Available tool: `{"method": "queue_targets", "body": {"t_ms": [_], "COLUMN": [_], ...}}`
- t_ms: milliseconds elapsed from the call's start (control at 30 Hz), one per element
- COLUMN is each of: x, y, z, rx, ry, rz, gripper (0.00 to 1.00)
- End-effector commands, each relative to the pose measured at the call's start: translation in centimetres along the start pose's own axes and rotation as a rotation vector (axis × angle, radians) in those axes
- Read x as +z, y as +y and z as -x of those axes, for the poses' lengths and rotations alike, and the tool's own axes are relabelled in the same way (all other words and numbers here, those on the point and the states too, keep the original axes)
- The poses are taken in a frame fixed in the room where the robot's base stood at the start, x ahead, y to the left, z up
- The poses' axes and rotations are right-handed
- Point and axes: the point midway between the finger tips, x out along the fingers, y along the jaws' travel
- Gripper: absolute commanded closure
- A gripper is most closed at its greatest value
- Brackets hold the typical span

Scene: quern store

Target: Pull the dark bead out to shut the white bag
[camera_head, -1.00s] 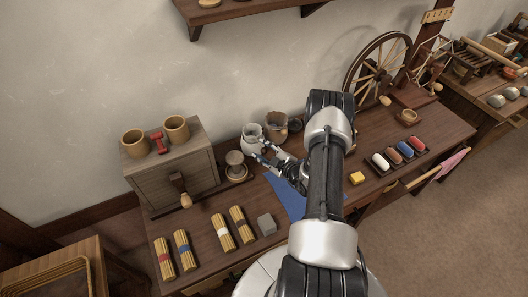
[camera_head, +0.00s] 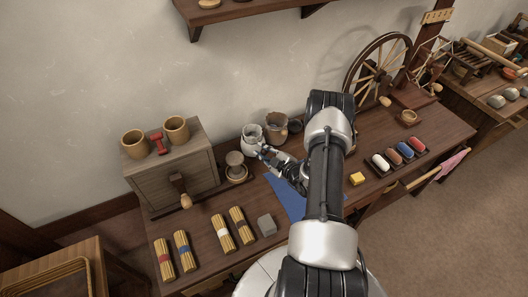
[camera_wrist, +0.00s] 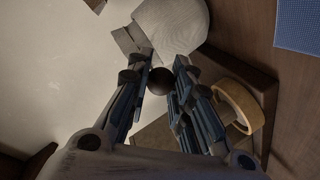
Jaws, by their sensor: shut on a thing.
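The white bag (camera_head: 252,137) stands upright near the wall, left of a brown bag (camera_head: 276,128). In the wrist view the white bag (camera_wrist: 181,24) is at the top, just beyond the fingertips. The dark bead (camera_wrist: 160,81) is a small round ball between my two fingers, in front of the bag. My gripper (camera_head: 262,149) is beside the front of the bag, and in the wrist view (camera_wrist: 162,68) it is shut on the bead. The bead is hidden by the fingers in the head view. I cannot make out the bag's cord or how tight its mouth is.
A round wooden stand (camera_head: 236,169) is close on the left, beside a wooden chest (camera_head: 170,168). A blue cloth (camera_head: 285,200) lies under my arm. Several tied bundles (camera_head: 222,232) and a grey block (camera_head: 267,224) lie at the front left.

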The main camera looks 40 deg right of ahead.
Motion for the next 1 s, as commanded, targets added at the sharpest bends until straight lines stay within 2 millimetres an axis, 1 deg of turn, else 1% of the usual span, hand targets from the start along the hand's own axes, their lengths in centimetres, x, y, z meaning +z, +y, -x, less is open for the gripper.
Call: {"method": "queue_targets", "body": {"t_ms": [167, 333, 533, 567, 867, 900, 1000], "x": [0.0, 0.1, 0.1, 0.1, 0.1, 0.1, 0.1], "y": [-0.1, -0.5, -0.5, -0.5, -0.5, -0.5, -0.5], "z": [0.1, 1.5, 1.4, 1.4, 1.4, 1.4, 1.4], "rx": [-0.001, -0.001, 0.0, 0.0, 0.0, 0.0, 0.0], "ry": [-0.001, -0.001, 0.0, 0.0, 0.0, 0.0, 0.0], "rz": [-0.001, -0.001, 0.0, 0.0, 0.0, 0.0, 0.0], "gripper": [1.0, 1.0, 1.0, 0.79, 0.59, 0.58, 0.58]}}
